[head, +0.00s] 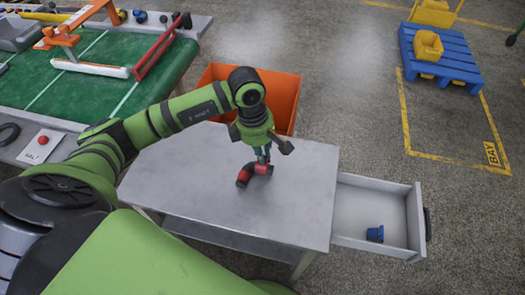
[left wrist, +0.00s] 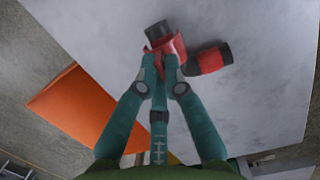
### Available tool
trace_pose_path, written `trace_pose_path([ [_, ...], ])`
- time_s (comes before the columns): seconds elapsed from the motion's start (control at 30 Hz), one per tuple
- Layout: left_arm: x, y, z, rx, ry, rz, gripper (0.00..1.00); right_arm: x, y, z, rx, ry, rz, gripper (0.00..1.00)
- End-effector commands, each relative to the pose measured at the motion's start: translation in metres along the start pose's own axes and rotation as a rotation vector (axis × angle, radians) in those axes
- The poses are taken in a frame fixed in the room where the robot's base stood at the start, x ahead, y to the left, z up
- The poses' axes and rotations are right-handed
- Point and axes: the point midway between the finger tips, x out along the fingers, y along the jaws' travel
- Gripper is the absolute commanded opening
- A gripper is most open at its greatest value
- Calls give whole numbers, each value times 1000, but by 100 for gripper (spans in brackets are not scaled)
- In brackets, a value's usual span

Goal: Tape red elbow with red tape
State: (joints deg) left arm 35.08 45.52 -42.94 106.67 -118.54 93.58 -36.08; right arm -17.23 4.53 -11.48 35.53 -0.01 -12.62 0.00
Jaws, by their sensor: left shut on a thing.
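The red elbow (head: 250,172) is a bent red pipe piece with dark bands, at the middle of the grey table. I cannot tell whether the elbow touches the tabletop. My right gripper is not in view.
The grey table (head: 180,190) is otherwise bare. An open drawer (head: 365,205) at its right holds a small blue piece (head: 375,234). An orange bin (head: 285,98) stands behind the table. A green conveyor (head: 110,85) lies at the left, a blue pallet (head: 450,55) far right.

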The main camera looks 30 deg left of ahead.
Motion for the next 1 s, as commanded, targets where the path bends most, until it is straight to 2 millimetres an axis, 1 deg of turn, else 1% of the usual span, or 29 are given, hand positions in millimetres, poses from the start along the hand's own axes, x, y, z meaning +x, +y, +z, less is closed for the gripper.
trace_pose_path([
  [1.0,13,0,-2,0,0,0,0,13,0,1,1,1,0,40],
])
